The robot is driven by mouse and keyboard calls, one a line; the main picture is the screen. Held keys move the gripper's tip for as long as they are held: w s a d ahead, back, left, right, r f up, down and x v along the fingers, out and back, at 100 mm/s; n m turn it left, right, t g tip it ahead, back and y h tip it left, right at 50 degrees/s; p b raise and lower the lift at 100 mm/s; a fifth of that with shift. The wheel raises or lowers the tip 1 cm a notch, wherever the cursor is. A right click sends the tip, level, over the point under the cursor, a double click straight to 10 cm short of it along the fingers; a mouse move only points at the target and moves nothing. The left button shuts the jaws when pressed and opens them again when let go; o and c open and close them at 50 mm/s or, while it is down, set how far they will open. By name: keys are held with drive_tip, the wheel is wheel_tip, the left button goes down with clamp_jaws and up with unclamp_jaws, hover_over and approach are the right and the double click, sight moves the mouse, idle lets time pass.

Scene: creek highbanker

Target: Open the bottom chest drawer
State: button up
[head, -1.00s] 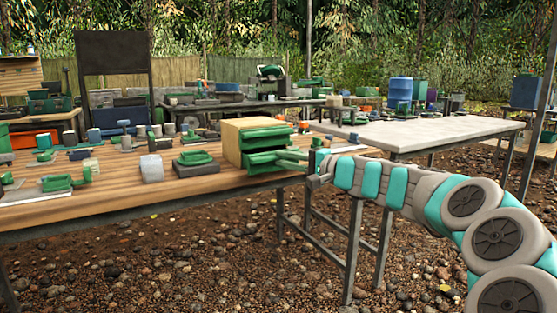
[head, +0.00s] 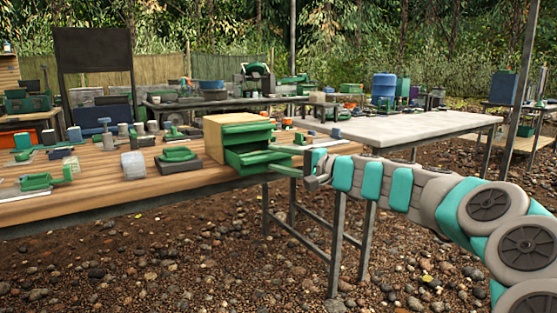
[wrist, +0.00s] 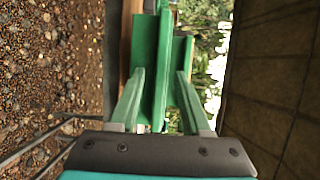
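The chest (head: 213,140) is a small pale wooden box with green drawers, near the right end of the long wooden bench. Its upper drawer (head: 248,134) shows a green front. Below it the bottom drawer (head: 252,162) stands out from the chest, part open. My gripper (head: 303,158) is right of the drawer, close to its front. In the wrist view my gripper (wrist: 158,85) has its two green fingers apart, on either side of a green panel (wrist: 150,50) of the chest. I cannot tell whether the fingers touch it.
The wooden bench (head: 100,197) carries green tools, a grey block (head: 132,165) and a green-topped device (head: 178,158) left of the chest. A pale table (head: 410,130) stands behind my arm. Pebbly ground (head: 180,255) in front of the bench is free.

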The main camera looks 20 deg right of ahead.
drive_tip(key=v, duration=0.7)
drive_tip(key=shift+s+d+p, duration=0.25)
drive_tip(key=shift+s+p, duration=0.05)
drive_tip(key=shift+p, duration=0.1)
drive_tip(key=s+a+f+n+g, duration=0.3)
drive_tip(key=s+a, duration=0.2)
drive_tip(key=a, duration=0.3)
drive_tip(key=s+a+f+n+g, duration=0.3)
drive_tip(key=s+a+f+g, duration=0.1)
drive_tip(key=a, duration=0.4)
drive_tip(key=s+a+f+n+g+h, duration=0.3)
drive_tip(key=s+a+f+g, duration=0.15)
drive_tip(key=s+f, duration=0.65)
drive_tip(key=s+d+f+g+h, duration=0.1)
drive_tip(key=s+d+f+h, duration=0.25)
drive_tip(key=s, duration=0.35)
drive_tip(key=s+d+f+n+g+h, duration=0.1)
drive_tip(key=s+d+f+g+h, duration=0.1)
drive_tip(key=s+d+f, duration=0.4)
drive_tip(key=s+d+f+g+h, duration=0.1)
drive_tip(key=s+d+f+h, duration=0.15)
drive_tip(key=s, duration=0.55)
wheel_tip(320, 180, up, 13)
drive_tip(key=p, duration=1.2)
drive_tip(key=shift+w+f+h, duration=0.25)
drive_tip(key=shift+h, duration=0.05)
